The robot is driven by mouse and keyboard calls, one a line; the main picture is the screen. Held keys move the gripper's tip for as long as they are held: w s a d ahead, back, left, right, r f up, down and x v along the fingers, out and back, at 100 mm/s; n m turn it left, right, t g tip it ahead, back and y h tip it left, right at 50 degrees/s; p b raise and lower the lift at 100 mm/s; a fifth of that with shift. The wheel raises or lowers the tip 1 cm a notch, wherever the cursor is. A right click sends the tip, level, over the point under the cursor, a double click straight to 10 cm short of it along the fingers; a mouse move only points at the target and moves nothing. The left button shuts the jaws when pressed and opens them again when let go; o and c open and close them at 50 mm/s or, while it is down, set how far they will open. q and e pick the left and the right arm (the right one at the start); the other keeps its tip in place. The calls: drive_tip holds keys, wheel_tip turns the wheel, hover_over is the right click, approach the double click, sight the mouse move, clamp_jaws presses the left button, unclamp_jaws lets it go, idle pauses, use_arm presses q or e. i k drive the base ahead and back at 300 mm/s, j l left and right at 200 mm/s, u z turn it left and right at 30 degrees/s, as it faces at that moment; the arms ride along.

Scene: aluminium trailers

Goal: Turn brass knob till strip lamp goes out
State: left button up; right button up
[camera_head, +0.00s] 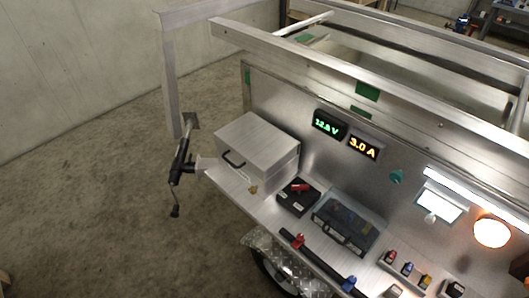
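The strip lamp (478,196) is a long white bar on the upright aluminium panel at the right, and it is lit. A small brass-coloured piece (253,189) shows at the foot of the metal box near the shelf's left end. It is too small to tell whether it is the brass knob. No other brass knob can be made out. Neither of my grippers is in view.
A round orange lamp (491,233) glows below the strip lamp. The green voltage display (328,124) and amber current display (363,147) are lit. A metal box (257,143), a black battery (297,197) and a clear-lidded case (346,222) crowd the shelf. Floor at left is open.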

sight(252, 190)
drive_tip(key=z, duration=1.25)
drive_tip(key=u, duration=1.25)
drive_tip(key=j+z, duration=0.45)
drive_tip(key=j, duration=0.55)
drive_tip(key=k+l+u, duration=0.25)
drive_tip(key=l, duration=0.3)
drive_tip(key=k+l+u, duration=0.2)
drive_tip(key=k+l, duration=0.3)
